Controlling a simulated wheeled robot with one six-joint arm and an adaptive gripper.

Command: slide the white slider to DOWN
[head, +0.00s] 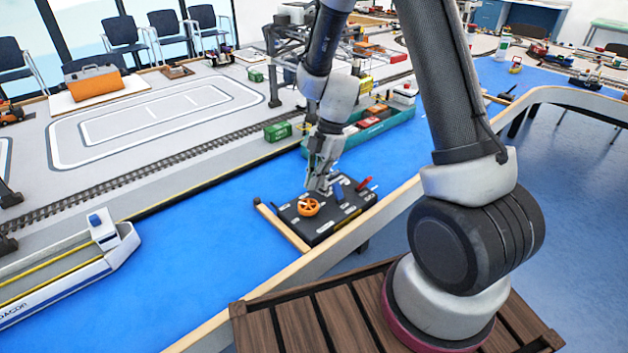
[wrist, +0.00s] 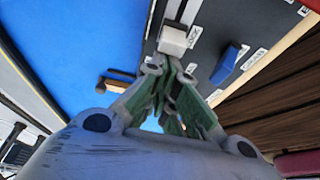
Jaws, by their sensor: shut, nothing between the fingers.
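The white slider (wrist: 174,40) shows in the wrist view as a white block on the black control panel (wrist: 220,25). My gripper (wrist: 170,68) is shut and empty, its green-padded fingertips right by the near side of the white block. I cannot tell whether they touch it. In the head view my gripper (head: 320,188) is low over the control panel (head: 322,228). There the white slider cannot be made out clearly beside the fingers.
A blue block (wrist: 225,65) stands on the panel to the right of the white slider. An orange wheel (head: 308,206) and a red lever (head: 364,184) are also on the panel. A green-hulled ship (head: 385,125) lies behind.

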